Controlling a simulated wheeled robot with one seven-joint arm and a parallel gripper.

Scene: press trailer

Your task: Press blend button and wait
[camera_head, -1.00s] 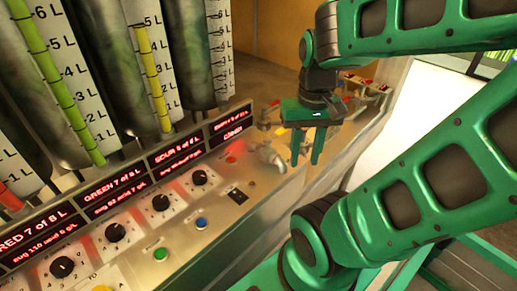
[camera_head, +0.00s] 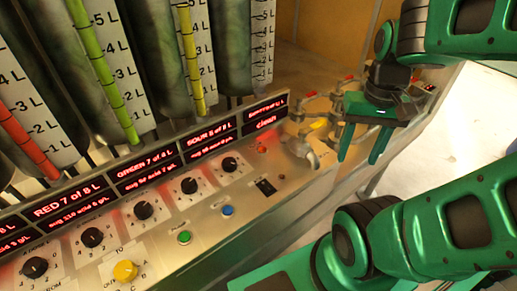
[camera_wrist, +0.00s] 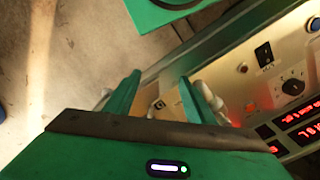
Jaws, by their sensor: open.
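The control panel (camera_head: 210,225) carries a green button (camera_head: 184,237), a blue button (camera_head: 228,210) and a yellow knob (camera_head: 125,270). Their small labels are too blurred to tell which one is the blend button. My gripper (camera_head: 363,152) is open and empty, fingers pointing down, off the panel's right end near the metal valves. In the wrist view, my gripper (camera_wrist: 160,80) has its two fingers apart with nothing between them. The blue button (camera_wrist: 313,24) shows there at the upper right edge, away from the fingers. The green button is not visible there.
Black dials (camera_head: 189,186) and a black switch (camera_head: 265,187) sit on the panel below red displays (camera_head: 148,168). Pipes and valves with red and yellow handles (camera_head: 320,124) crowd behind my gripper. Tall level gauges (camera_head: 105,75) stand behind. Floor is open at right.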

